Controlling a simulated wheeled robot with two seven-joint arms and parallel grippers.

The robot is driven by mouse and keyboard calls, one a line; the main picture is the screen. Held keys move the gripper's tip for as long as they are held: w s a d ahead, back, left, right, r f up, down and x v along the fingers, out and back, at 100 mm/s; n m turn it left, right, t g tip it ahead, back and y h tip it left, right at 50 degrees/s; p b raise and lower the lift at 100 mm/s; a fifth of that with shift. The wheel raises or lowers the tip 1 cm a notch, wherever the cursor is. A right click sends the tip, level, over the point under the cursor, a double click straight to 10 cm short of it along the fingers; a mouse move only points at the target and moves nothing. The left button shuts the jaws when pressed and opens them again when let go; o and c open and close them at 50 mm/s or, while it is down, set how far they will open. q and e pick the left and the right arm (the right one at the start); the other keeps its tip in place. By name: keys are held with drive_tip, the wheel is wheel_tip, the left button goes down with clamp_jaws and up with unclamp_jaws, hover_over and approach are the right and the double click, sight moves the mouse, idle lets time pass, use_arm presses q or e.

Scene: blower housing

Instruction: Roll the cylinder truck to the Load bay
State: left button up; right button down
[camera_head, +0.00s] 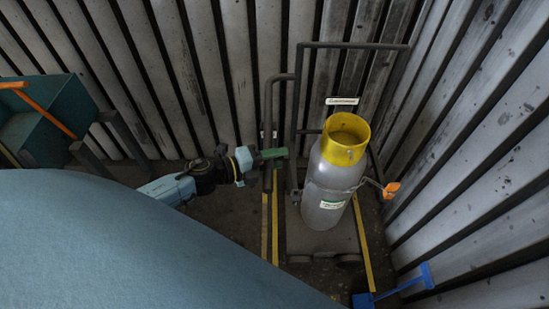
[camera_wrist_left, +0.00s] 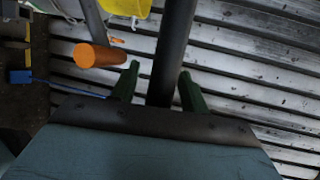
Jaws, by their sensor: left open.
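The cylinder truck (camera_head: 350,45) has a dark tube frame and a low base plate, and stands upright near the wall corner. My left gripper (camera_head: 275,156) is at the dark bent handle tube on the truck's left side. In the left wrist view my left gripper (camera_wrist_left: 158,70) has its green fingers apart, with a dark tube (camera_wrist_left: 173,50) between them; contact cannot be told. My right gripper is out of view. No Load bay marking is readable.
Yellow floor lines (camera_head: 363,245) run on either side of the truck. A blue long-handled tool (camera_head: 400,288) lies at lower right. Corrugated walls (camera_head: 480,130) close in behind and to the right. A teal bin (camera_head: 45,120) stands at left.

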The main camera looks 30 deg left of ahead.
use_arm(q)
clamp_jaws()
drive_tip(key=shift+a, duration=0.15)
idle(0.4)
